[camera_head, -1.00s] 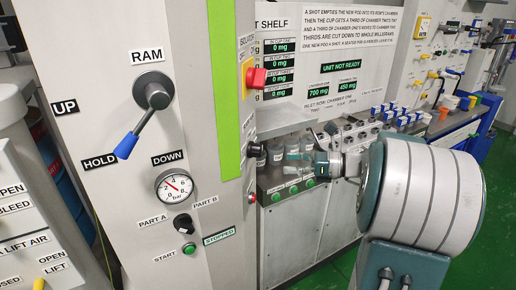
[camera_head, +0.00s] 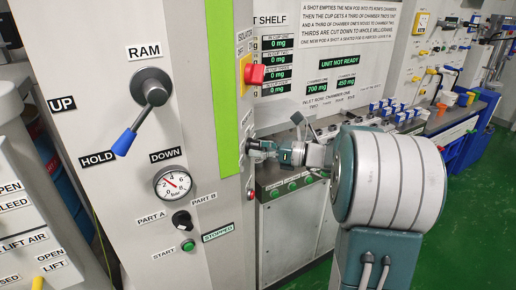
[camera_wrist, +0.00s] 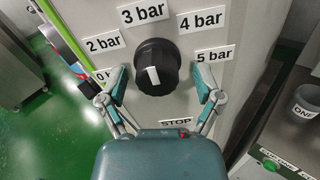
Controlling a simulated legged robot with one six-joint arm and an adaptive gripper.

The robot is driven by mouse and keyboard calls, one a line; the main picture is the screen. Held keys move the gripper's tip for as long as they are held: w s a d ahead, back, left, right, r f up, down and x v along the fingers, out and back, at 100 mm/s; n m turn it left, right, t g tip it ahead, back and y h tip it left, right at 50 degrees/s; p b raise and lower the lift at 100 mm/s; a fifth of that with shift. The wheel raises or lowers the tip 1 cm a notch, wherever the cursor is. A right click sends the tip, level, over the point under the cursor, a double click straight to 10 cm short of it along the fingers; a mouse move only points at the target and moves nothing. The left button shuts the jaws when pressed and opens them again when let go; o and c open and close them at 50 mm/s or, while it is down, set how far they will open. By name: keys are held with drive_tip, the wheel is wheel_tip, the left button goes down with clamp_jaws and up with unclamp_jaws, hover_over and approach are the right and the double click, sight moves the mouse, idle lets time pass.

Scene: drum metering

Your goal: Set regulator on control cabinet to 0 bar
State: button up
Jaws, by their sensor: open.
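The regulator is a black round knob (camera_wrist: 157,66) with a white mark, on the side face of the control cabinet (camera_wrist: 190,60). Its white mark points up and slightly left, roughly toward the "3 bar" label (camera_wrist: 144,13). My gripper (camera_wrist: 162,87) is open, one finger on each side of the knob, with gaps visible. In the head view my gripper (camera_head: 262,150) is at the cabinet's right side and largely covers the knob. The round pressure gauge (camera_head: 173,183) has its red needle pointing up-left.
A "STOP" label (camera_wrist: 176,123) is just below the knob. The red isolator switch (camera_head: 253,73) sits above my gripper on the cabinet edge. The blue-handled ram lever (camera_head: 138,118) is on the front face. A bench with green buttons (camera_head: 292,187) stands behind my arm.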

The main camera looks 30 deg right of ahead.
drive_tip(key=c, duration=1.1)
drive_tip(key=shift+c, duration=0.2)
